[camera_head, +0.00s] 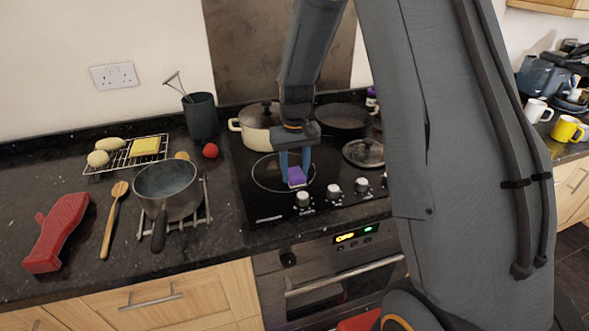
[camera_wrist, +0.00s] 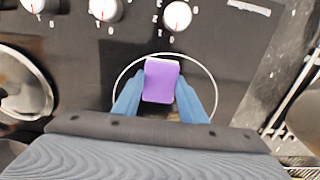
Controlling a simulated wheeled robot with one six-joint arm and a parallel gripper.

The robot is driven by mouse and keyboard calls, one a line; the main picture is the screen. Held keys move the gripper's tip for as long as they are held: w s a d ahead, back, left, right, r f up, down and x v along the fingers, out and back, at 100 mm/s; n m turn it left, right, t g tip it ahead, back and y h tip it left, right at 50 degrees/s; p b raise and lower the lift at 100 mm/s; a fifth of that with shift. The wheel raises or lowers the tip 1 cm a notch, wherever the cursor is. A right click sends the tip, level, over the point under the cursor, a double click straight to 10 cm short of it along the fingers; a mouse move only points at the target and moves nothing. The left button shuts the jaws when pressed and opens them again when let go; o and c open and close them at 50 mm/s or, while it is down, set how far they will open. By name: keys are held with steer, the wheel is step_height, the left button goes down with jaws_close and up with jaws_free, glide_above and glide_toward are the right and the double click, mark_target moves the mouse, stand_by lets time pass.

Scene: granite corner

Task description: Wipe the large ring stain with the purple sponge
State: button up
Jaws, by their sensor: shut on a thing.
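The purple sponge (camera_head: 297,178) is between the fingers of my gripper (camera_head: 295,170), low over the black hob (camera_head: 236,152). In the wrist view the sponge (camera_wrist: 161,82) is held between the two blue fingers of my gripper (camera_wrist: 162,92). A thin pale ring (camera_head: 254,180) on the hob surrounds the spot below the sponge, and it also shows in the wrist view (camera_wrist: 213,84). I cannot tell whether this ring is the stain or a cooking-zone outline. A brownish patch shows beside the sponge inside the ring. I cannot tell whether the sponge touches the surface.
Hob knobs (camera_head: 333,191) line the front edge. A cream pot (camera_head: 256,138), a black pan (camera_head: 342,118) and a lid (camera_head: 364,153) stand around the ring. A saucepan (camera_head: 168,190) is on the left, with a red object (camera_head: 57,232) farther left.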

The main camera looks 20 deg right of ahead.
mark_target(296, 175)
steer(key=shift+s+r, duration=0.2)
steer(key=shift+s, duration=0.2)
steer(key=shift+w+r+p, duration=0.1)
steer(key=shift+r+p, duration=2.4)
steer(key=shift+r, duration=1.45)
